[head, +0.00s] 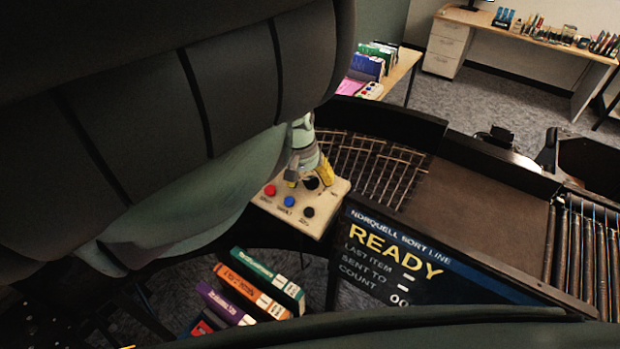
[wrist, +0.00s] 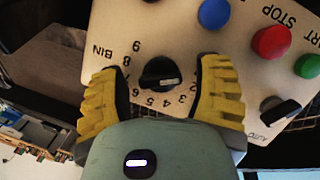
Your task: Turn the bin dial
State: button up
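The bin dial is a black round knob with a white pointer mark (wrist: 160,73), ringed by numbers and the word BIN on a cream control panel (wrist: 105,22). The pointer mark lies toward the right side of the ring in the wrist view; the exact number is unclear. My gripper (wrist: 162,70) is open, with one yellow finger on each side of the dial and gaps between fingers and knob. In the head view my gripper (head: 309,178) points down over the panel's far end, and the dial (head: 311,183) shows partly between the fingers.
The panel also carries a red button (wrist: 272,41), a blue button (wrist: 214,12), a green button (wrist: 307,66) and an AUTO switch (wrist: 280,110). A READY display (head: 400,262) stands close to the panel's right. Several coloured boxes (head: 250,290) lie below it. The roller conveyor (head: 375,165) runs behind.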

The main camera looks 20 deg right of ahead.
jog(key=c, duration=1)
jog(key=shift+o, duration=0.2)
jog(key=m+b, duration=0.1)
jog(key=m, duration=0.1)
jog(key=shift+w+f+m+t+y+b, duration=0.1)
jog(key=shift+m+t+y+b, duration=0.2)
jog(key=shift+y+b, duration=0.1)
jog(key=shift+m+t+b, duration=0.3)
jog(key=shift+m+b, duration=0.25)
jog(key=shift+m, duration=0.85)
jog(key=shift+y, duration=0.3)
jog(key=o, duration=1.2)
